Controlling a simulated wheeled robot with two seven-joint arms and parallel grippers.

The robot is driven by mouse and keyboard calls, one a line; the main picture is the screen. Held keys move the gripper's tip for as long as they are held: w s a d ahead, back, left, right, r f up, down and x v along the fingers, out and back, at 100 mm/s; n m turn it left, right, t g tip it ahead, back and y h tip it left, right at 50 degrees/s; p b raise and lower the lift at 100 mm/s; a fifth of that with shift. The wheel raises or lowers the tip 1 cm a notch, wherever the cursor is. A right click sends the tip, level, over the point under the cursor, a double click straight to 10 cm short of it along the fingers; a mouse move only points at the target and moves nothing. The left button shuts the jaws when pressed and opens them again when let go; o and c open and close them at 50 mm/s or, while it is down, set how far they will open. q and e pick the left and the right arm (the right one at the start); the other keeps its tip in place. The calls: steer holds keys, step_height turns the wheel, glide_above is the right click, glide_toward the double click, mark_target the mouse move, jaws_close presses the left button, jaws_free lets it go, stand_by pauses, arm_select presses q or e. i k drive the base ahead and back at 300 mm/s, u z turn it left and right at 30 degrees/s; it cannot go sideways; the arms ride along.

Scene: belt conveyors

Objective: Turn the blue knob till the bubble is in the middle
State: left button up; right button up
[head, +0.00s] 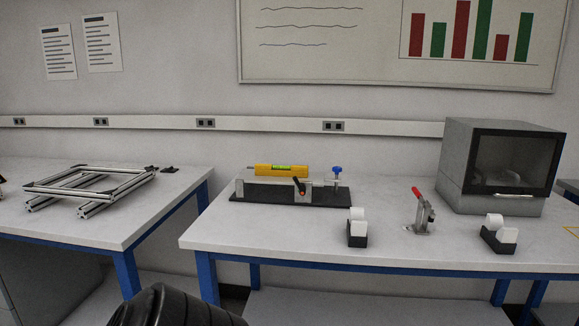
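The blue knob (337,170) stands on top of a small metal post at the right end of a levelling fixture on the right-hand table. A yellow spirit level (262,170) lies along the top of the fixture, with a green vial (282,167) in its middle. The vial is too small here to tell where the bubble is. The fixture stands on a black base plate (325,199). A dark lever with an orange spot (299,187) is at its front. Neither of my grippers is in view.
Two tape dispensers (357,236) (497,238) and a red-handled toggle clamp (419,197) stand right of the fixture. A grey oven-like box (462,165) is at the back right. An aluminium frame (92,186) lies on the left table, across a gap. The right table's front left is clear.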

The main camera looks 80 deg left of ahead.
mark_target(335, 169)
steer(key=k, duration=0.35)
steer(key=u, duration=1.05)
